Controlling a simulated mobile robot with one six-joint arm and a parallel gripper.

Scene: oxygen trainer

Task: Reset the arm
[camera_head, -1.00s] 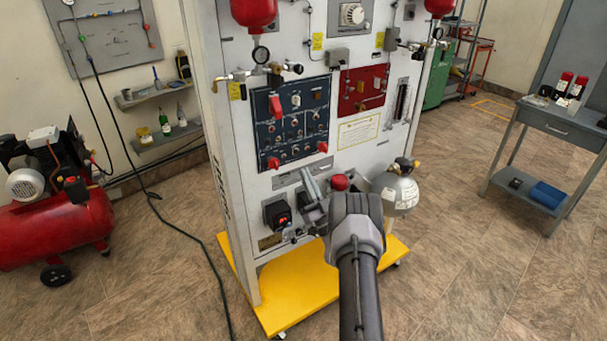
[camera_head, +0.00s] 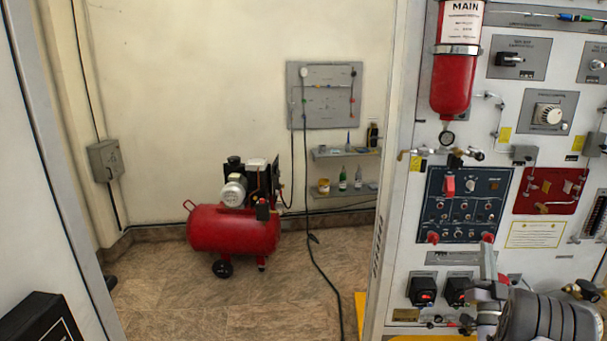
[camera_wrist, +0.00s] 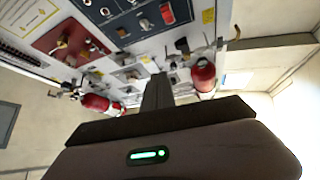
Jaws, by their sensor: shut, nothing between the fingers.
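My arm (camera_head: 548,318) shows at the lower right of the head view, in front of the white oxygen trainer panel (camera_head: 520,90). My gripper (camera_head: 488,262) points upward below the dark blue switch panel (camera_head: 465,205). In the wrist view my gripper (camera_wrist: 158,88) is shut and empty, its fingers together in front of the trainer. The wrist view also shows the blue panel (camera_wrist: 140,25) and the red panel (camera_wrist: 70,45), tilted. Whether the fingers touch the trainer cannot be told.
A red compressor (camera_head: 233,230) stands on the floor to the left, with a hose running to the wall board (camera_head: 325,95). Small shelves (camera_head: 345,153) hold bottles. A grey door or cabinet edge (camera_head: 50,150) is at the far left.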

